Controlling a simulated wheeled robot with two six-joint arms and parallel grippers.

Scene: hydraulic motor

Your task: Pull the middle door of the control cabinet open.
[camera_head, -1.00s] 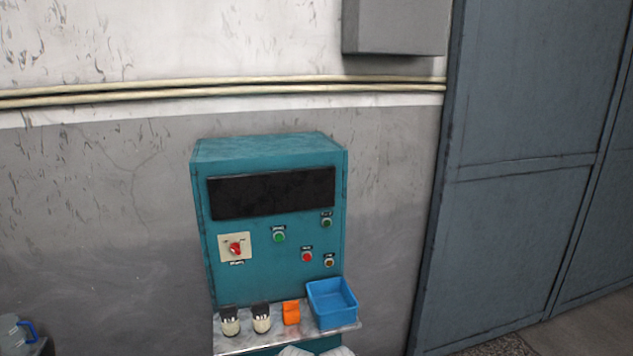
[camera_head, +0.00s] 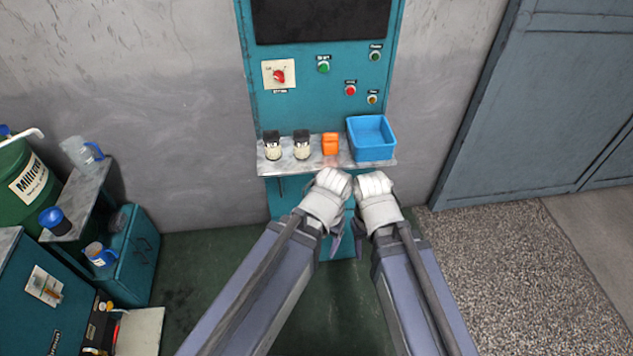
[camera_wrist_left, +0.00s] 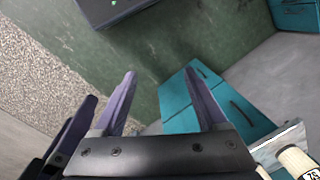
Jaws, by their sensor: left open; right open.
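The teal control cabinet (camera_head: 318,100) stands against the wall in the head view, with a shelf and a lower front with a dark handle (camera_head: 280,187). The arms hide much of that lower front, so I cannot tell which panel is the middle door. My left gripper (camera_head: 335,242) and right gripper (camera_head: 359,236) hang side by side before it, mostly hidden by their wrists. My right gripper (camera_wrist_left: 76,122) is partly visible at left there, open.
The shelf (camera_head: 270,167) above the grippers carries two jars, an orange item (camera_head: 330,144) and a blue bin (camera_head: 372,138). At left stand a green barrel (camera_head: 28,185) and a teal side cabinet (camera_head: 135,262). The green floor between is clear.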

